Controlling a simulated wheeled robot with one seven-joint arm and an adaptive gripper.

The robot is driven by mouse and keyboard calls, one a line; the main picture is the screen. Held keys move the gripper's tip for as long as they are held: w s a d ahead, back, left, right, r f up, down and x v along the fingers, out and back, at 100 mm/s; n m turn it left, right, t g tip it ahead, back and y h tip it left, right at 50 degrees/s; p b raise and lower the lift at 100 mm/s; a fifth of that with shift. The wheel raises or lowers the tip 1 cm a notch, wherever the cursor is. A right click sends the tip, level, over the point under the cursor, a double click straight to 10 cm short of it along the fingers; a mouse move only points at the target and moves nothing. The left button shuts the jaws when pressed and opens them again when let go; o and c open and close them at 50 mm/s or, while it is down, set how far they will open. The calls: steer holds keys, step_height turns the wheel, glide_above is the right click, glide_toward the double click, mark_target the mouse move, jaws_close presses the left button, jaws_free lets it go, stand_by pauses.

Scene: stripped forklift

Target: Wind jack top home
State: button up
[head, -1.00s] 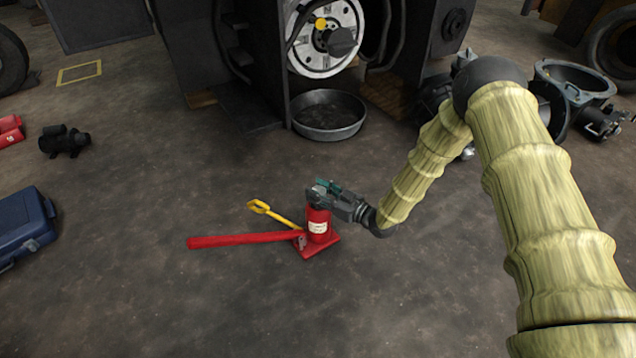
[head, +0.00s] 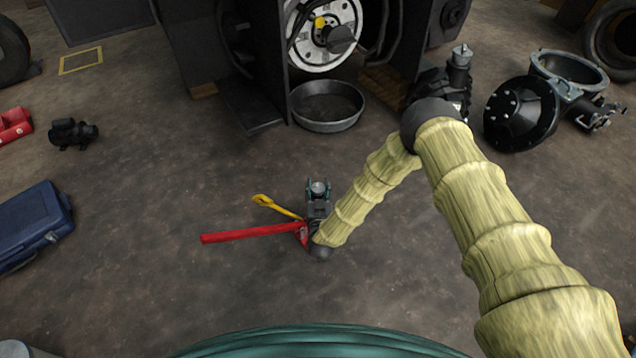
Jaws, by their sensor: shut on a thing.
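The red bottle jack (head: 303,235) stands on the floor in the middle of the head view. Its body is mostly hidden behind my gripper and wrist; only a red strip of its base shows. A long red handle (head: 250,233) reaches left from it. My gripper (head: 318,186) is over the jack, with its fingers pointing away toward the forklift. The fingers are shut on the grey round jack top (head: 318,189), one on each side. How far the top stands out of the body is hidden.
A yellow-handled tool (head: 275,206) lies just behind the red handle. A round metal pan (head: 327,107) sits beneath the forklift (head: 222,70). A blue case (head: 35,225) is at left, a black housing (head: 520,115) at right.

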mark_target(318, 187)
steer(key=m+h, duration=0.2)
steer(key=m+g+h+p, duration=0.1)
steer(key=h, duration=0.2)
steer(key=m+h+p, duration=0.1)
steer(key=m+h, duration=0.1)
steer(key=h, duration=0.1)
steer(key=shift+w+a+r+m+g, duration=0.1)
steer(key=shift+r+m+g, duration=0.2)
steer(key=shift+g, duration=0.1)
steer(key=shift+m+g+h, duration=2.1)
steer(key=shift+m+h, duration=0.1)
steer(key=shift+h, duration=0.8)
steer(key=o, duration=0.9)
steer(key=shift+o, duration=0.7)
steer(key=shift+f, duration=0.15)
step_height(318, 187, up, 10)
